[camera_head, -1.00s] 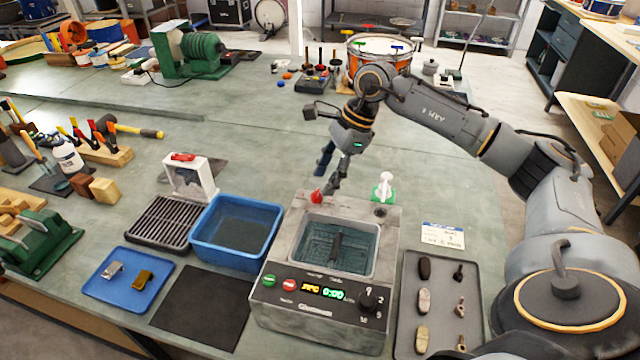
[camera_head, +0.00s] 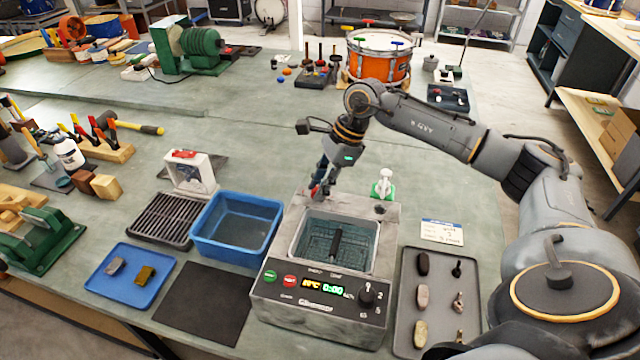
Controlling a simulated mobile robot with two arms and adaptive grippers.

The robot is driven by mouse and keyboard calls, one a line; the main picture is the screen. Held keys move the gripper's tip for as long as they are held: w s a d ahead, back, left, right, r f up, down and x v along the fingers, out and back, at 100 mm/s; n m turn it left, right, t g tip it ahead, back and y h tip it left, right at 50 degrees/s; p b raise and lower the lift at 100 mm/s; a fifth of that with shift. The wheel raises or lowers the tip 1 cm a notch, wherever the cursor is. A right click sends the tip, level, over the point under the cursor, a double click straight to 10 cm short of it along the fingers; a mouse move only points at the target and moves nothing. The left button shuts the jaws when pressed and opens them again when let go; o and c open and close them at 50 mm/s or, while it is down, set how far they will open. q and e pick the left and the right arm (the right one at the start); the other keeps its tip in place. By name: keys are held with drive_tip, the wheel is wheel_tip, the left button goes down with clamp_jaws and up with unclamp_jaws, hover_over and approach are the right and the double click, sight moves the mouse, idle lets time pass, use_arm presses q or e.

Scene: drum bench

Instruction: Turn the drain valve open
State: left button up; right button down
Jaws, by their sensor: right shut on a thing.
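The ultrasonic cleaner (camera_head: 270,300) is a steel box with a dark front panel, buttons, a lit display and a knob. Its open tank (camera_head: 362,262) holds a mesh basket with a dark item inside. The red drain valve handle (camera_head: 313,188) is at the back left corner of the cleaner's top, mostly covered by my fingers. My right gripper (camera_head: 320,190) points down and is shut on this handle. How far the handle is turned cannot be made out. My left gripper is not in view.
A white-and-green bottle (camera_head: 383,183) stands just right of my right gripper. A blue basin (camera_head: 235,235), a dark rack (camera_head: 165,220) and a blue tray (camera_head: 130,290) lie to the left. A grey tray (camera_head: 408,330) with small parts lies on the right.

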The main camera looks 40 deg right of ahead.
drive_tip(key=m+b, duration=0.1)
drive_tip(key=m, duration=0.1)
drive_tip(key=m+t+h+b, duration=0.1)
drive_tip(key=m+b, duration=0.1)
drive_tip(key=shift+s+a+f, duration=0.1)
drive_tip(key=shift+s+f, duration=0.05)
drive_tip(key=shift+f, duration=0.05)
drive_tip(key=m+h+b, duration=0.1)
drive_tip(key=m, duration=0.1)
drive_tip(key=m+t+b, duration=0.1)
drive_tip(key=m+b, duration=0.1)
drive_tip(key=m, duration=0.1)
drive_tip(key=shift+a+m+t+h, duration=0.2)
drive_tip(key=shift+m+t+h, duration=0.1)
drive_tip(key=shift+h, duration=0.1)
drive_tip(key=m+h+b, duration=0.1)
drive_tip(key=m, duration=0.1)
drive_tip(key=m+b, duration=0.1)
drive_tip(key=m, duration=0.1)
drive_tip(key=shift+a+r+m+h+b, duration=0.15)
drive_tip(key=shift+m+h+b, duration=0.15)
drive_tip(key=shift+h, duration=0.1)
drive_tip(key=m+h+b, duration=0.1)
drive_tip(key=m, duration=0.3)
drive_tip(key=shift+a+h, duration=0.1)
drive_tip(key=shift+h, duration=0.2)
drive_tip(key=c, duration=1.1)
unclamp_jaws()
drive_tip(key=shift+c, duration=0.2)
